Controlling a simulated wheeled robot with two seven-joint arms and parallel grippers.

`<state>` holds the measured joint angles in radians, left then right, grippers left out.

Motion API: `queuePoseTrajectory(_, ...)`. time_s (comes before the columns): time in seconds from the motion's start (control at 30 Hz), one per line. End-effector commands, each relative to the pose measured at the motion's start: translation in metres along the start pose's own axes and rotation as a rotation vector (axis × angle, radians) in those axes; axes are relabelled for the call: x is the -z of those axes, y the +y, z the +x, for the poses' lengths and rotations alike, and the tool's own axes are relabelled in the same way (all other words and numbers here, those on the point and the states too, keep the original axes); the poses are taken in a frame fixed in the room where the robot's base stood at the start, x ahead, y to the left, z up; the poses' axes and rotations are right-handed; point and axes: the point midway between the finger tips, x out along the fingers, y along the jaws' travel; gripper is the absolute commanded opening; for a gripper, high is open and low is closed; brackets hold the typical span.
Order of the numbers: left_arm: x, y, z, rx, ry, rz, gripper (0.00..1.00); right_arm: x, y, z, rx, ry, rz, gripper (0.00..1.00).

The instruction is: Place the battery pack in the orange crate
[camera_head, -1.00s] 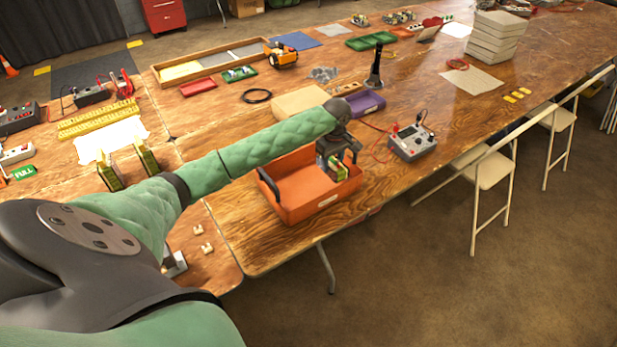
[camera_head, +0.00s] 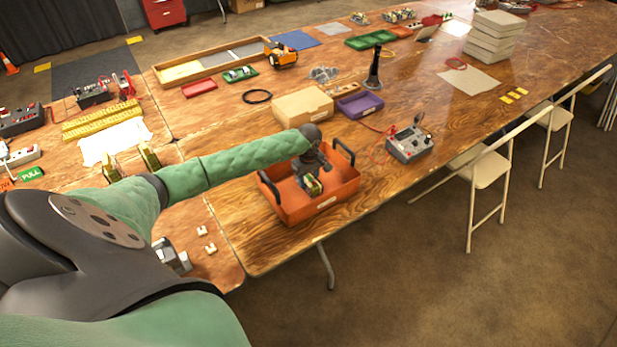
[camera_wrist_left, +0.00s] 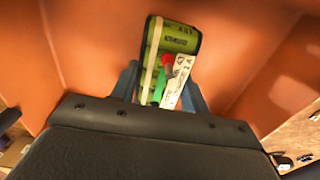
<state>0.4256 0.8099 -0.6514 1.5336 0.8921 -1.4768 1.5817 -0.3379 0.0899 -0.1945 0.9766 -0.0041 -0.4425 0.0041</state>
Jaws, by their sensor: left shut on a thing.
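The orange crate (camera_head: 290,214) stands on the wooden table near its front edge, with a dark handle at each end. My left gripper (camera_head: 309,178) points down inside the crate and is shut on the battery pack (camera_head: 313,187). In the left wrist view, the green and yellow battery pack (camera_wrist_left: 170,62) with a white label and a red and a green lead sits between the fingers (camera_wrist_left: 163,90). Orange crate walls (camera_wrist_left: 90,45) surround it there. Whether the pack touches the crate floor is not clear. My right gripper is not in view.
A tan box (camera_head: 302,105) and a purple bin (camera_head: 360,104) stand just behind the crate. A grey meter (camera_head: 409,144) with red leads is to its right. Two more green packs (camera_head: 150,157) stand on the left table. Folding chairs (camera_head: 484,170) line the right edge.

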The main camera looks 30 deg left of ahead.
Motion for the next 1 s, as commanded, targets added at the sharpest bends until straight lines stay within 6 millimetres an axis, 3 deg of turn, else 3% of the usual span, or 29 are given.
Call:
queuePoseTrajectory(0.47,0.0004,0.0008,0.0063,-0.002,0.001,0.0,0.0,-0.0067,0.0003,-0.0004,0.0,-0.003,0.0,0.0)
queuePoseTrajectory(0.5,0.0003,0.0003,0.0077,-0.001,0.001,0.0,0.51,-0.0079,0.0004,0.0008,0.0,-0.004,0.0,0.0)
queuePoseTrajectory(0.57,0.0003,0.0002,0.0076,-0.001,0.001,0.0,0.63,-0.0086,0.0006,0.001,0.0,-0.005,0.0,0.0)
queuePoseTrajectory(0.6,0.0003,0.0002,0.0076,-0.001,0.001,0.0,0.67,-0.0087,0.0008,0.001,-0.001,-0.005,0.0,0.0)
queuePoseTrajectory(1.0,0.0003,0.0004,0.0011,-0.002,0.001,0.001,0.67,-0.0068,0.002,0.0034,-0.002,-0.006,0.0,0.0)
